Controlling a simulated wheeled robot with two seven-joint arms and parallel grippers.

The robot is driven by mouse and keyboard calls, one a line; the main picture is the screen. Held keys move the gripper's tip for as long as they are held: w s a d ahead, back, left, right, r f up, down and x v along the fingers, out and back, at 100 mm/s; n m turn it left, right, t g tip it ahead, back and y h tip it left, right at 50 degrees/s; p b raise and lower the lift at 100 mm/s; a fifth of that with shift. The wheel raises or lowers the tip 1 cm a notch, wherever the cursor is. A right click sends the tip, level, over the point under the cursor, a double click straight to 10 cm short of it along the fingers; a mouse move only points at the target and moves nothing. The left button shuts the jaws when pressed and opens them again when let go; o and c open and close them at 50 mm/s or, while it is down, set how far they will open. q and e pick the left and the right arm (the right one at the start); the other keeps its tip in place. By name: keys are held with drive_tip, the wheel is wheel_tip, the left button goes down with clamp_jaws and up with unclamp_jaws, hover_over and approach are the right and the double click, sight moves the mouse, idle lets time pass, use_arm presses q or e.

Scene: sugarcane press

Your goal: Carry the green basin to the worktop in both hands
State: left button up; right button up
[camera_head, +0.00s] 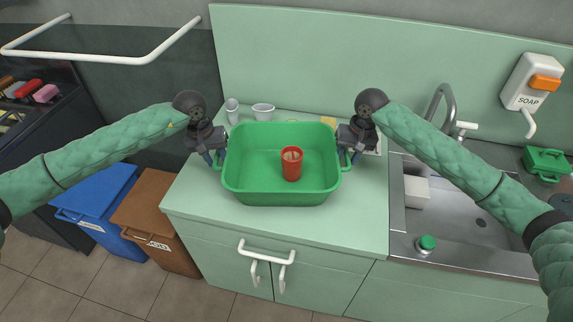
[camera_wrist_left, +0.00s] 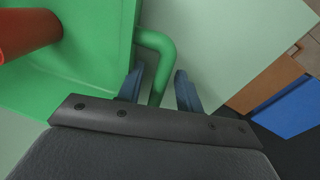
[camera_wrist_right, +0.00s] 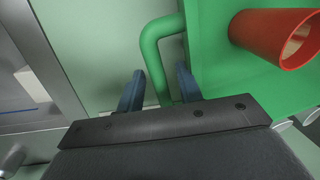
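The green basin (camera_head: 281,196) is upright over the pale green worktop (camera_head: 190,196) and appears to rest on it. A red cup (camera_head: 292,166) stands inside the basin. My left gripper (camera_head: 213,158) is at the basin's left handle; in the left wrist view the handle (camera_wrist_left: 160,62) passes between its fingers (camera_wrist_left: 158,90), with gaps at both sides. My right gripper (camera_head: 350,157) is at the right handle; in the right wrist view that handle (camera_wrist_right: 153,52) lies between its fingers (camera_wrist_right: 158,88), also with gaps. Both grippers are open around the handles.
Behind the basin are a cup (camera_head: 263,110) and a tall glass (camera_head: 232,110). The sink (camera_head: 465,215) with its tap (camera_head: 440,100) is to the right. Blue (camera_head: 95,205) and brown (camera_head: 150,215) bins stand at the left. The worktop's front strip is clear.

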drive_tip(key=shift+r, duration=0.3)
use_arm(q)
wheel_tip(320, 180, up, 12)
drive_tip(key=a, duration=0.2)
drive_tip(key=shift+f, duration=0.15)
use_arm(e)
wheel_tip(320, 180, up, 11)
drive_tip(key=d, duration=0.2)
use_arm(q)
drive_tip(key=shift+a, duration=0.1)
idle(0.4)
wheel_tip(320, 180, up, 7)
drive_tip(key=a, duration=0.1)
drive_tip(key=shift+a+r, duration=0.2)
use_arm(e)
drive_tip(key=shift+f, duration=0.1)
idle(0.8)
